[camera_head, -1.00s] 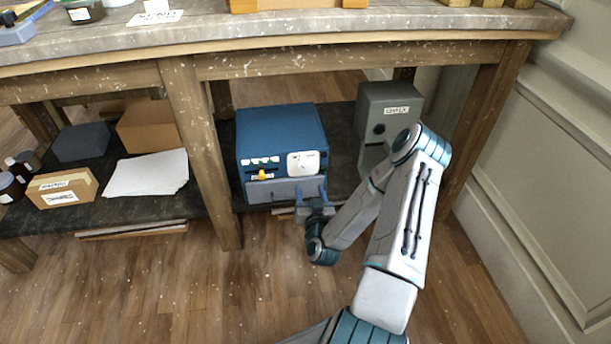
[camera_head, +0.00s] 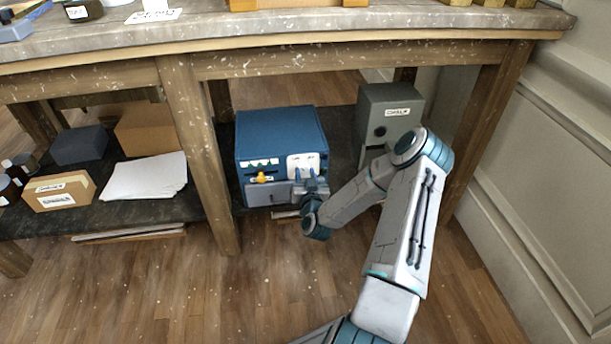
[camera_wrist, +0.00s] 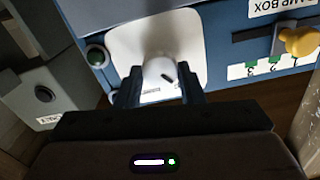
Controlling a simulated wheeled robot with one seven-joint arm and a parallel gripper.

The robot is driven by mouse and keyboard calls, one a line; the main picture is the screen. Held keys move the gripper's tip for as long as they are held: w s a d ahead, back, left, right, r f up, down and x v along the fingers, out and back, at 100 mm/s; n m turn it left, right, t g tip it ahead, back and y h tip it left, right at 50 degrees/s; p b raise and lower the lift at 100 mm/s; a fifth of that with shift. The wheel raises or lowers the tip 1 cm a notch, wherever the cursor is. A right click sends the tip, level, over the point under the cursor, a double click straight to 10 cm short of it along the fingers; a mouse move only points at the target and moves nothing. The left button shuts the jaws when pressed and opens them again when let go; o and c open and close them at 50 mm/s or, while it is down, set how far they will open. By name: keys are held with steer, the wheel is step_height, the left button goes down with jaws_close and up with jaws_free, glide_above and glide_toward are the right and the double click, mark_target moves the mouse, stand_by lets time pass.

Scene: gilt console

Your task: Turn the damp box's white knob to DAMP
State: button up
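The blue damp box (camera_head: 280,132) stands on the lower shelf. Its white knob (camera_wrist: 158,70) sits on a white plate (camera_head: 293,160) on the front; the plate also shows in the wrist view (camera_wrist: 125,35). A short dark mark shows on the knob; the plate's print is too small to read. My gripper (camera_wrist: 160,86) is open, with one finger on each side of the knob's lower part in the wrist view. Contact with the knob cannot be told. In the head view my gripper (camera_head: 311,178) is in front of the plate and hides the knob.
A green button (camera_wrist: 97,56) is beside the plate. A grey box (camera_head: 389,105) stands to the right. A table leg (camera_head: 199,150) stands left.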

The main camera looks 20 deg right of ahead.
steer(key=shift+m, duration=0.3)
steer(key=shift+c, duration=0.3)
steer(key=m, duration=0.9)
steer(key=shift+m+b, duration=0.3)
steer(key=shift+m, duration=1.8)
steer(key=o, duration=1)
steer(key=p+v, duration=0.3)
steer(key=v, duration=1.1)
steer(key=shift+w, duration=0.1)
